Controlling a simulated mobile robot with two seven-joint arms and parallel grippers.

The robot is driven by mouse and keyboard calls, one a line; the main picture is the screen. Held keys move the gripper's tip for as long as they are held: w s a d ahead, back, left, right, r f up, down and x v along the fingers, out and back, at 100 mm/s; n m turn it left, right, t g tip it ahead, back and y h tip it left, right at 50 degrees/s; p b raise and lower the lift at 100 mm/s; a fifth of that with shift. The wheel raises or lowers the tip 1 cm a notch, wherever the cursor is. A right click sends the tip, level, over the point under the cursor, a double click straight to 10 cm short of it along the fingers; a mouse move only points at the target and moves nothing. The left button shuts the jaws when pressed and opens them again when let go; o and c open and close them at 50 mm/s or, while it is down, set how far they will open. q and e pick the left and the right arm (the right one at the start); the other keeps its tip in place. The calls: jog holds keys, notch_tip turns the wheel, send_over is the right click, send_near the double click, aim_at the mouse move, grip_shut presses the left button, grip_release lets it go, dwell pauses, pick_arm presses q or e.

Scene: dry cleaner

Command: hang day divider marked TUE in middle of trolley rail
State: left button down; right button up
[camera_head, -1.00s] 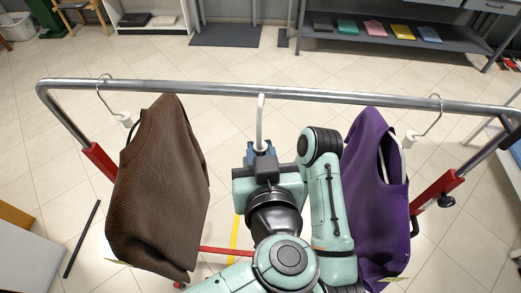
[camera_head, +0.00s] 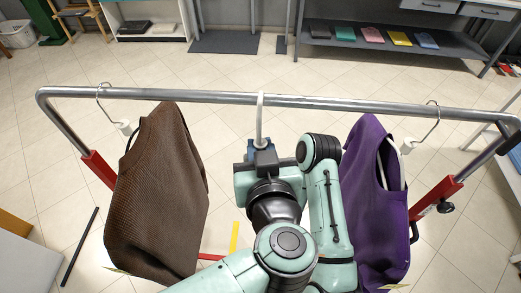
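The day divider (camera_head: 261,122) is white and seen nearly edge-on, as a narrow upright strip. Its upper end overlaps the middle of the trolley rail (camera_head: 330,102); I cannot tell whether it is around the rail or just in front of it. The TUE mark cannot be read from here. My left gripper (camera_head: 261,146) is below the rail and appears shut on the divider's lower end. Its fingertips are partly hidden by its own body. My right gripper is not in view.
A brown garment (camera_head: 158,200) hangs left of the divider and a purple garment (camera_head: 372,210) hangs right, close to my arm. Each is on a hanger on the rail. The rail is bare between them apart from the divider. A shelf (camera_head: 390,52) with folded cloths stands behind.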

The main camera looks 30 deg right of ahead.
pick_arm(q)
jog(key=shift+w+d, duration=0.5)
jog(key=shift+w, duration=0.3)
jog(key=shift+w+d, duration=0.45)
jog(key=shift+w, duration=0.3)
jog(key=shift+w+d, duration=0.5)
jog(key=shift+w, duration=0.3)
jog(key=shift+f, duration=0.15)
notch_tip(320, 180, down, 3)
jog(key=shift+b, duration=0.65)
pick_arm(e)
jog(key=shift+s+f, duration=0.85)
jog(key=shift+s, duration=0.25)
pick_arm(q)
jog(key=shift+f, duration=0.2)
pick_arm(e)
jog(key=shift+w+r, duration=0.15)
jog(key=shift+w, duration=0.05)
pick_arm(q)
jog(key=c, duration=1)
grip_release()
jog(key=shift+o, duration=0.2)
